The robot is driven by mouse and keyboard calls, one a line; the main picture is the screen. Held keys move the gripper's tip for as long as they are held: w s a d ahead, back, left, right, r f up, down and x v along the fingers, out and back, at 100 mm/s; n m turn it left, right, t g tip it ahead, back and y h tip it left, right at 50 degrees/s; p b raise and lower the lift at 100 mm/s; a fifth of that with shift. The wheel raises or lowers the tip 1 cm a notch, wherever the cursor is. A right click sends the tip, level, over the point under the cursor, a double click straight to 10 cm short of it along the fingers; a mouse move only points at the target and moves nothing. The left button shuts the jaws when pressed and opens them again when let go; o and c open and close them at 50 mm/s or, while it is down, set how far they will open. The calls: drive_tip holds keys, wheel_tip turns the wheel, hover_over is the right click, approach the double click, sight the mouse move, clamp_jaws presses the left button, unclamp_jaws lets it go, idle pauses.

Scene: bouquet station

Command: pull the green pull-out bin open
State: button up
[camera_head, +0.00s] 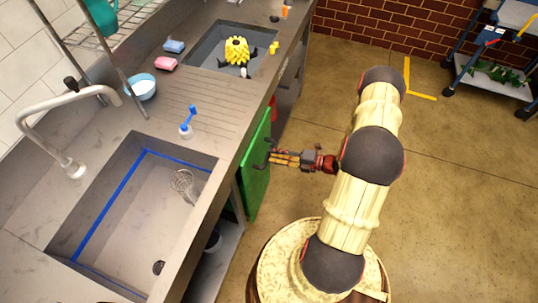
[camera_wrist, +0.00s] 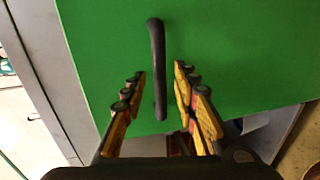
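The green pull-out bin (camera_head: 257,163) shows its flat green front under the counter in the head view. The green front (camera_wrist: 235,50) fills most of the wrist view, with a dark bar handle (camera_wrist: 157,65) standing lengthwise on it. My gripper (camera_head: 271,157) is at the handle side of the front. In the wrist view my gripper (camera_wrist: 160,85) is open, one finger on each side of the handle. The handle's lower part lies between the fingers, with a gap to each fingertip.
The counter holds a sink (camera_head: 140,215) with a whisk (camera_head: 183,185), a blue brush (camera_head: 188,120), a bowl (camera_head: 141,86) and sponges (camera_head: 165,64). A cart (camera_head: 495,70) stands at the far right. The floor (camera_head: 450,190) right of my arm is clear.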

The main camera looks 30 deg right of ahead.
drive_tip(key=shift+b+x, duration=0.3)
drive_tip(key=shift+x, duration=1.2)
drive_tip(key=shift+c, duration=0.6)
clamp_jaws()
